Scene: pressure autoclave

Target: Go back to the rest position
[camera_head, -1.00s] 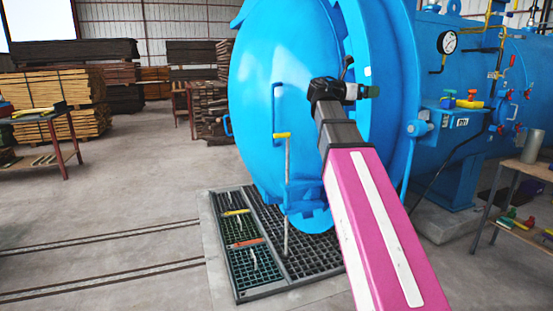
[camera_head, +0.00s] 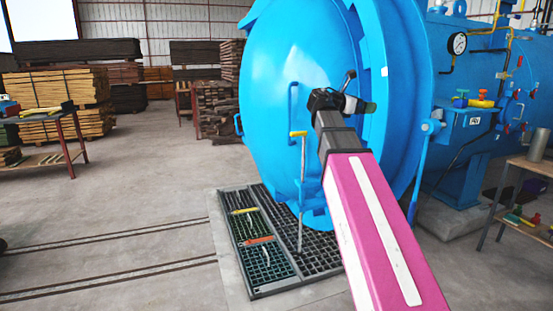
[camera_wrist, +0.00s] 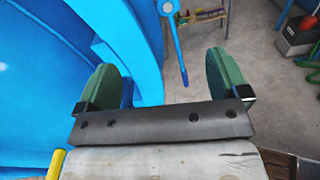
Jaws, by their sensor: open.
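My gripper (camera_head: 368,107) is raised in front of the big blue autoclave door (camera_head: 275,70), at the end of my pink arm. In the wrist view my gripper (camera_wrist: 165,78) shows two green finger pads wide apart with nothing between them. The blue door surface (camera_wrist: 50,70) fills the left of that view. In the head view the gripper overlaps the door's rim, and I cannot tell the exact gap between them.
A yellow-topped T-handled rod (camera_head: 301,190) stands by the floor grating (camera_head: 250,288). The blue vessel with a gauge (camera_head: 457,43) is at right, with a side table (camera_head: 535,168). A red-legged table (camera_head: 70,150) and lumber stacks (camera_head: 55,92) are at left. The left floor is open.

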